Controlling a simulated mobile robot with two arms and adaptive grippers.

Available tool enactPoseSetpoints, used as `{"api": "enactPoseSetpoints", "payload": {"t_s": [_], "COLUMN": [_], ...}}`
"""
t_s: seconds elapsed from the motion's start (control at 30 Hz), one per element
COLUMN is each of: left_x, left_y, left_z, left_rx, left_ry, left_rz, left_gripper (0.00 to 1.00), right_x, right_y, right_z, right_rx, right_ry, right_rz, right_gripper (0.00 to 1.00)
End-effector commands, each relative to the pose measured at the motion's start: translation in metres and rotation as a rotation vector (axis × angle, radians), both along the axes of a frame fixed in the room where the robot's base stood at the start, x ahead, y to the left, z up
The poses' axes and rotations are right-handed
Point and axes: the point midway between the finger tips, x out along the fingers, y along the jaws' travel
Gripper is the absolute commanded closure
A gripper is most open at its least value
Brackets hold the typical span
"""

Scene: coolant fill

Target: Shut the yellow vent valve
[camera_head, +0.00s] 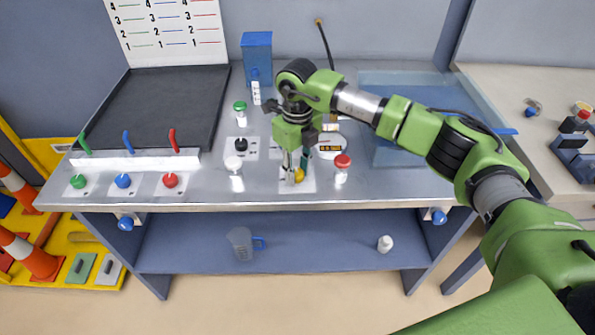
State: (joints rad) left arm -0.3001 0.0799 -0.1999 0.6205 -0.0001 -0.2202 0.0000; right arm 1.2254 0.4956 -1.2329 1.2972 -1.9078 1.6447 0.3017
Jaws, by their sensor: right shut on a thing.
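The yellow vent valve (299,175) sits on a small light plate near the front edge of the metal bench. I cannot tell from here which way the valve is turned. My left gripper is not in view.
A red-capped fitting (342,167) stands close to the right of the gripper. A white-capped fitting (234,166) and a green-capped one (240,112) stand to the left. A gauge readout (329,148) and a blue container (257,57) are behind. A clear tray (400,82) lies at the back right.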

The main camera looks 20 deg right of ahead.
Motion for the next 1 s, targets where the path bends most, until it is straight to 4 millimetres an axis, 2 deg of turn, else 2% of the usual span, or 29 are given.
{"api": "enactPoseSetpoints", "payload": {"t_s": [0.3, 0.7, 0.73, 0.8, 1.0], "left_x": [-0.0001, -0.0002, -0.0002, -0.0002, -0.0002], "left_y": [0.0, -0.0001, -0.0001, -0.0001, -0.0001], "left_z": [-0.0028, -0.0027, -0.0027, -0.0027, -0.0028], "left_rx": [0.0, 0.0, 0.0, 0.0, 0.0], "left_ry": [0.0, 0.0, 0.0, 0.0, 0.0], "left_rz": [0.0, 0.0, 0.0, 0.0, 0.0], "left_gripper": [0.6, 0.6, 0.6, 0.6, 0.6], "right_x": [0.0007, 0.0009, 0.0009, 0.0009, 0.0004], "right_y": [-0.0006, -0.0005, -0.0005, -0.0005, -0.0002], "right_z": [0.0012, 0.0015, 0.0015, 0.0014, 0.0007], "right_rx": [0.0, 0.0, 0.0, 0.0, -0.001], "right_ry": [-0.002, -0.002, -0.002, -0.002, -0.001], "right_rz": [-0.075, -0.08, -0.08, -0.08, -0.079], "right_gripper": [0.96, 0.96, 0.72, 0.57, 0.57]}}
